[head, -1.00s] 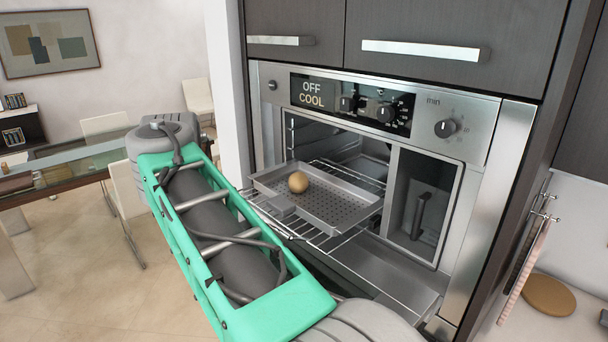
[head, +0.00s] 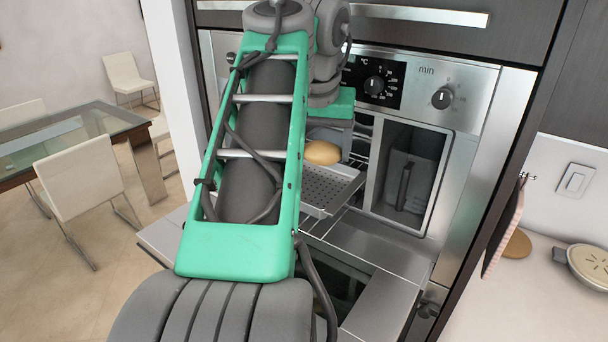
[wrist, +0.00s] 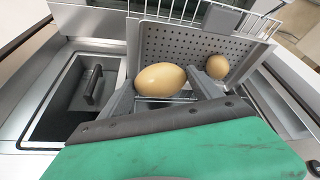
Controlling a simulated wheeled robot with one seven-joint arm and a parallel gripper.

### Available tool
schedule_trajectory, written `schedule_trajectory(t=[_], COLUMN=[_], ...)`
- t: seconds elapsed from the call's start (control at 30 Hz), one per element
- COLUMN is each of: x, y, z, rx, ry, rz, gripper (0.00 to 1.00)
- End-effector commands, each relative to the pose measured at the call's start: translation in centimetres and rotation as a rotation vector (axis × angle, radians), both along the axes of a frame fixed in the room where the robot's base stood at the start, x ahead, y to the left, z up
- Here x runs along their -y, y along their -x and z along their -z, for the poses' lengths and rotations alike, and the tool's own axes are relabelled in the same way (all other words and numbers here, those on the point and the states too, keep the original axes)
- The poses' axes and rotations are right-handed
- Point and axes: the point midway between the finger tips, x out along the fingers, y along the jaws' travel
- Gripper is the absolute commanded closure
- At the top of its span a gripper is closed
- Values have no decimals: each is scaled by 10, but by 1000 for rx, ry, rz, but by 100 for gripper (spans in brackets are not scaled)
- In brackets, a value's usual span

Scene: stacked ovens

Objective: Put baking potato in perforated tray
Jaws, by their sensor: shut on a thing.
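A tan, oval baking potato (wrist: 160,79) lies between the two fingers of my gripper (wrist: 164,90) in the wrist view, and the gripper is shut on it. The potato also shows in the head view (head: 322,152), above the near part of the perforated tray (head: 328,190). I cannot tell whether it touches the tray. The tray (wrist: 185,45) is grey metal with small holes. A second, rounder brown item (wrist: 217,66) sits in the tray. In the head view, my arm hides that item and much of the tray.
The tray rests on a wire rack (head: 330,222) pulled out of the open oven. A side compartment (head: 408,180) with a dark handle is to the right of the oven cavity. Cupboard fronts (head: 460,35) are above. A glass table (head: 60,140) stands far left.

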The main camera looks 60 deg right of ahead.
Motion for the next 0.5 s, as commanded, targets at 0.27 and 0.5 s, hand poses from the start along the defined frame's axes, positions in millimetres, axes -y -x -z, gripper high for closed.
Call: schedule_trajectory(t=[0.27,0.5], x=[35,49], y=[-32,-44], z=[47,82], rx=[0,-1], ry=[2,0], rz=[1,3], gripper=[81,81])
